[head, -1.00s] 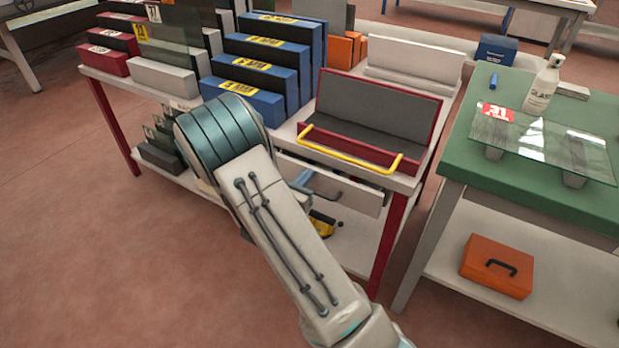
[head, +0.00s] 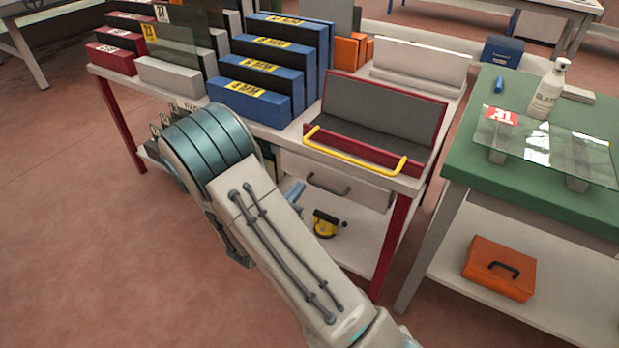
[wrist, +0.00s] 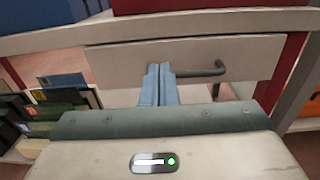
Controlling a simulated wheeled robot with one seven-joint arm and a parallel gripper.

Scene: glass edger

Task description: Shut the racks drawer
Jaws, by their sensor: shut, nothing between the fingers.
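The racks drawer (head: 350,190) has a pale front with a dark bar handle (head: 329,184) and sits under the top of the red-legged rack bench. Its front looks about flush with the bench edge; any small gap is hard to see. In the wrist view the drawer front (wrist: 120,62) is straight ahead, with the handle (wrist: 205,73) right of the fingers. My gripper (wrist: 159,70) is shut and empty, its blue fingers together before the drawer front. I cannot tell whether they touch it. In the head view my arm hides most of the gripper (head: 294,191).
A red rack with a yellow bar (head: 355,155) stands above the drawer, beside blue racks (head: 252,100). A yellow tool (head: 325,224) lies on the lower shelf. The green table (head: 485,155) stands to the right. The floor in front is clear.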

